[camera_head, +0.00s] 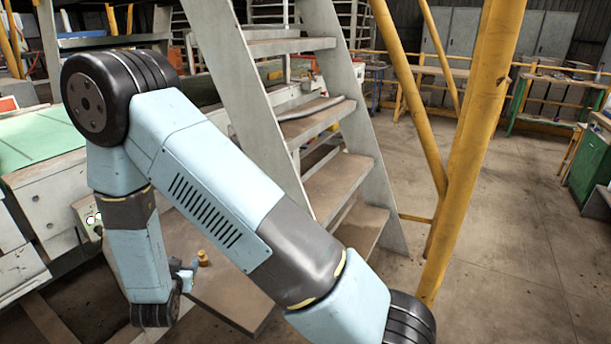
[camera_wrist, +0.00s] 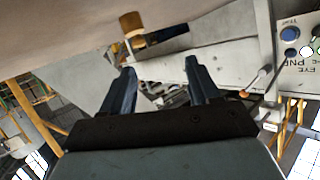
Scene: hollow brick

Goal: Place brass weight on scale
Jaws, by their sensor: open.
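The brass weight (camera_head: 203,257) is a small gold-coloured piece on the brown tabletop (camera_head: 222,290) below the metal stairs. My gripper (camera_head: 185,272) is just left of it in the head view, partly hidden by my arm. In the tilted wrist view, the brass weight (camera_wrist: 132,24) shows at the top, beyond the left fingertip. My two dark fingers (camera_wrist: 159,66) are spread apart with nothing between them, and the weight is outside them. A dark bar-like thing (camera_wrist: 168,36) lies beside the weight; I cannot tell what it is. I cannot make out a scale in either view.
Metal stairs (camera_head: 335,185) rise close behind the tabletop, and a yellow post (camera_head: 470,140) stands to their right. A control panel with buttons (camera_wrist: 300,45) is at the right in the wrist view. Open concrete floor (camera_head: 530,240) lies at the right.

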